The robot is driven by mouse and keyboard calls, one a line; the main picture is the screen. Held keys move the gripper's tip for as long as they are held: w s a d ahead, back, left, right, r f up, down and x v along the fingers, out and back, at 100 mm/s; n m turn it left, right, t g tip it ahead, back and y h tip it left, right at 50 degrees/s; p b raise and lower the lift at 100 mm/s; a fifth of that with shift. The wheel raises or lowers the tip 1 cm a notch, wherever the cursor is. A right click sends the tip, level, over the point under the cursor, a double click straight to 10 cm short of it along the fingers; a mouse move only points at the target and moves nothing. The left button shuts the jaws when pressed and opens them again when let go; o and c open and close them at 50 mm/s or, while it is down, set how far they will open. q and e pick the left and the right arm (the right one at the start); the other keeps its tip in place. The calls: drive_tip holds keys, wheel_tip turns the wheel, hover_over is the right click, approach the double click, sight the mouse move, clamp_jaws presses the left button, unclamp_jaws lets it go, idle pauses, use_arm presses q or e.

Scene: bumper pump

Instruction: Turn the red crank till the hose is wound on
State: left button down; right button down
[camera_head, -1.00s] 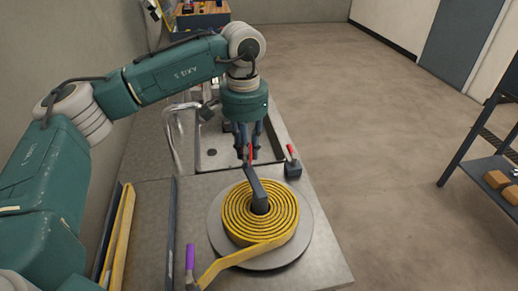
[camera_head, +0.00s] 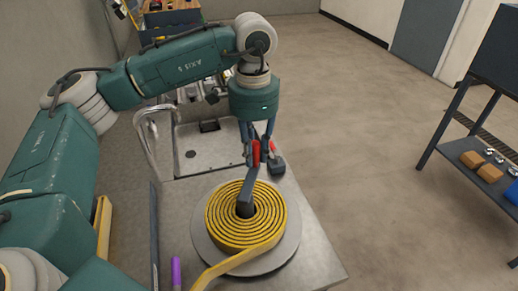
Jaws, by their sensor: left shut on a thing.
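The red crank handle (camera_head: 256,153) stands at the far end of a dark crank arm (camera_head: 249,186), whose hub sits at the centre of the coil. The yellow hose (camera_head: 232,237) lies in a flat spiral of several turns on a round grey disc (camera_head: 288,240). Its loose length runs off the coil's near side toward the bottom left. My left gripper (camera_head: 257,160) comes down from above and is shut on the red crank handle; its fingers partly hide it. My right gripper is not in view.
A sink (camera_head: 205,147) with a tap lies behind the disc. A purple handle (camera_head: 176,270) stands at front left. A shelf with brown blocks (camera_head: 490,172) is far right, across open floor.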

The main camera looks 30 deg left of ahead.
use_arm(q)
drive_tip(key=shift+d+f, duration=0.1)
idle(0.3)
drive_tip(key=c, duration=1.6)
unclamp_jaws()
drive_tip(key=shift+o, duration=0.2)
wheel_tip(320, 180, up, 12)
drive_tip(key=shift+f, duration=0.1)
